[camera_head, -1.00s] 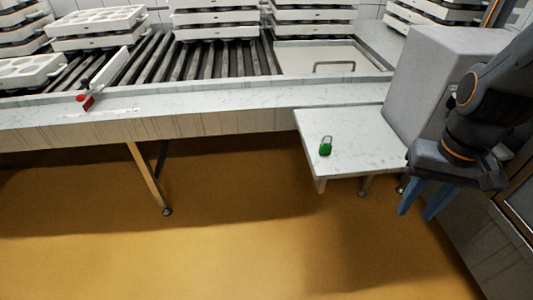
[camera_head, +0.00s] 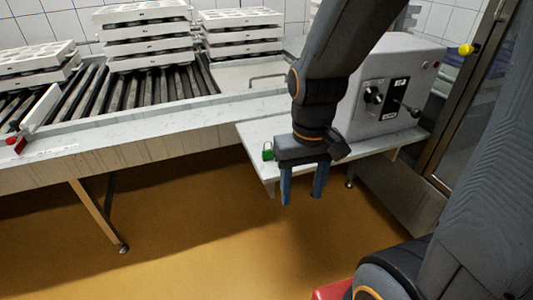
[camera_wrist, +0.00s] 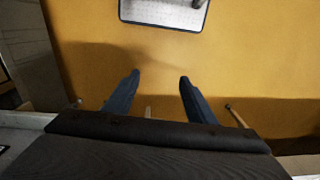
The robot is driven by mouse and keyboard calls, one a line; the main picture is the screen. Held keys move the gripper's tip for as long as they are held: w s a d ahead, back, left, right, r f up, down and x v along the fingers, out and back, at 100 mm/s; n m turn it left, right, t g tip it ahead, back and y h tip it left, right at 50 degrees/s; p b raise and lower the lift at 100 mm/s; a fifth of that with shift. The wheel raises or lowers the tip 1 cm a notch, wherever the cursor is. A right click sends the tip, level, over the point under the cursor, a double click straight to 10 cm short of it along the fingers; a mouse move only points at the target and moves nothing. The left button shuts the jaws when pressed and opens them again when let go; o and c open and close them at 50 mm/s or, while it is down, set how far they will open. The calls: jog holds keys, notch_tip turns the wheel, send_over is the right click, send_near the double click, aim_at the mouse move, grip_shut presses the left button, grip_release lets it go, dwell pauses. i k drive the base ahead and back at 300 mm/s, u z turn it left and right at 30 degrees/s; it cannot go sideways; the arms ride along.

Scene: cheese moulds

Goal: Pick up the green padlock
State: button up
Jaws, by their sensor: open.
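The green padlock (camera_head: 268,152) sits on the light marble side shelf (camera_head: 254,133), close to the left side of my gripper's body in the head view. My gripper (camera_head: 302,200) points downward with its two blue fingers spread apart and nothing between them. In the head view its fingers show in front of the shelf's front edge, against the yellow floor. In the wrist view the open fingers (camera_wrist: 158,78) have only floor between them, and the padlock is not seen there.
A grey control box (camera_head: 385,85) with knobs stands on the shelf behind and right of my gripper. A roller conveyor (camera_head: 130,90) with stacked white moulds (camera_head: 148,38) lies at the back left. A metal-framed glass door (camera_head: 475,130) is at the right. Floor in front is clear.

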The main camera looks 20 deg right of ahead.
aim_at(268, 154)
jog(key=z, duration=1.2)
jog(key=k, duration=0.8)
jog(key=u, duration=1.3)
